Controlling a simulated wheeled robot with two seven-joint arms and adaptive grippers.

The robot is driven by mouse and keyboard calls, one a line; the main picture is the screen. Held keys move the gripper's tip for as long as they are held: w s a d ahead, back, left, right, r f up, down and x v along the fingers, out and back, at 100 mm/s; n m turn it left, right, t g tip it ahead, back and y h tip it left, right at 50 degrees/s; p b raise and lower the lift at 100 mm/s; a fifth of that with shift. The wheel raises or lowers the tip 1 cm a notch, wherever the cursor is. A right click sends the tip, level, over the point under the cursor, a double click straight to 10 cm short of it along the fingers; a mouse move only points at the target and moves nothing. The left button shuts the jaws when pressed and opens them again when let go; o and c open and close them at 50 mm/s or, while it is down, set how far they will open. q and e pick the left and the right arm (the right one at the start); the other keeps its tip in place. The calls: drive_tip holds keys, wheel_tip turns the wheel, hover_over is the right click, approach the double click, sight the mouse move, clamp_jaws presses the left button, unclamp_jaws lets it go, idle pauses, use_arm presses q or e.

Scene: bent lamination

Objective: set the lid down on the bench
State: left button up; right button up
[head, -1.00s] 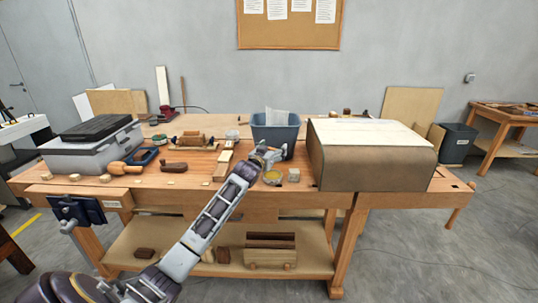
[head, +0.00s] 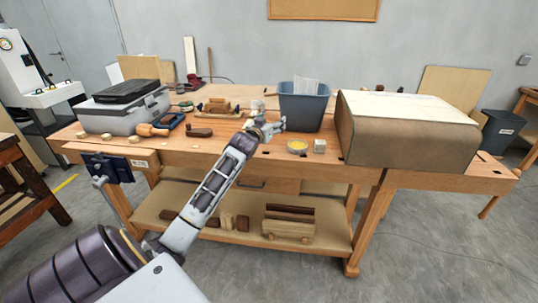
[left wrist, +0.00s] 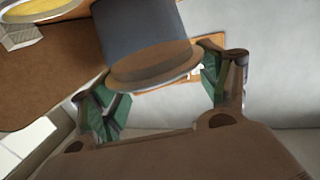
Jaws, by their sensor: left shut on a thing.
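My left gripper (head: 268,127) is over the front of the bench (head: 215,152), in front of the blue-grey bin. In the left wrist view its two fingers (left wrist: 160,92) have green inner faces and are shut on the lid (left wrist: 155,70), a brownish disc with a pale rim. The lid is too small to make out in the head view. An open round tin with yellow contents (head: 297,146) stands right of the gripper on the bench; part of it also shows in the left wrist view (left wrist: 40,10). My right gripper is not in view.
The bin (head: 303,110) stands behind the gripper, and a small pale block (head: 319,146) beside the tin. A large brown bent form (head: 410,132) fills the bench's right side.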

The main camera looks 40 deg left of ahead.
use_arm(q)
drive_tip(key=shift+s+a, duration=0.3)
drive_tip(key=shift+s, duration=0.05)
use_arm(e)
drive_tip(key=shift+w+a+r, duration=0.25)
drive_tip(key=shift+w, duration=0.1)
use_arm(q)
drive_tip(key=shift+f, duration=0.1)
drive_tip(key=shift+f, duration=0.2)
wheel_tip(320, 180, down, 5)
drive_tip(key=shift+f+b, duration=0.1)
drive_tip(key=shift+b, duration=0.5)
drive_tip(key=shift+f, duration=0.25)
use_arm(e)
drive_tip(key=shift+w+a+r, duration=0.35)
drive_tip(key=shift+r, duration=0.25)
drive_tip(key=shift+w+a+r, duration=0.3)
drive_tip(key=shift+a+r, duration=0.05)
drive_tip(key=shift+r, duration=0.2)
use_arm(q)
drive_tip(key=shift+f, duration=0.1)
